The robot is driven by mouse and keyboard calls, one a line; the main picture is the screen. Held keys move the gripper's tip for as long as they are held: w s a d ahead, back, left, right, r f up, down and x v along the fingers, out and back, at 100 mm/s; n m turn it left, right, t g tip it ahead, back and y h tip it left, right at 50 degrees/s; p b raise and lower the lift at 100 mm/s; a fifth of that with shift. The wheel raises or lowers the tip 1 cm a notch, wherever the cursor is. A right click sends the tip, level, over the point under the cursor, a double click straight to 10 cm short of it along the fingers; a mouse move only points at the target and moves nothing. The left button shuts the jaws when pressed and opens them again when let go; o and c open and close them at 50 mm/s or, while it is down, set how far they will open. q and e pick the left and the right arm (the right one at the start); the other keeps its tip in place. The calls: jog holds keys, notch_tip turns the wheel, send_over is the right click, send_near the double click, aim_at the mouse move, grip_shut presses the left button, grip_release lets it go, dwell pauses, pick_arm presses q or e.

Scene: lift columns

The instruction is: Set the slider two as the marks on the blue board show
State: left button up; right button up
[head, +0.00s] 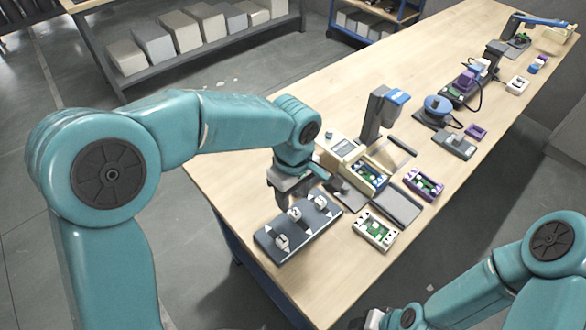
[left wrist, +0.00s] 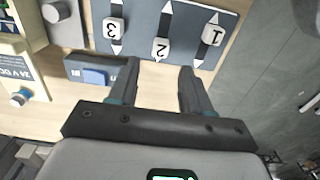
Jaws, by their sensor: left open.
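The blue-grey slider board (head: 308,231) lies on the near part of the table. It carries three white numbered knobs, each on its own track with white triangular marks. In the left wrist view the board (left wrist: 185,20) fills the top. Slider two (left wrist: 160,48) is at the track end nearest my gripper. Slider three (left wrist: 113,32) is left of it and slider one (left wrist: 212,33) right. My left gripper (head: 283,202) is open and empty over the board's edge; its fingertips (left wrist: 160,70) lie just short of slider two, one to each side. My right gripper (head: 385,318) is partly cut off at the bottom.
A dark tray (head: 397,204), an open box with a green circuit board (head: 376,231), a purple case (head: 424,184) and a cream device (head: 343,147) stand right of the board. The table's near edge is clear.

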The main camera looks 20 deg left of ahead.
aim_at(293, 210)
pick_arm(q)
notch_tip(293, 210, up, 11)
jog(key=shift+f, duration=0.15)
jog(key=shift+s, duration=0.15)
dwell(0.5)
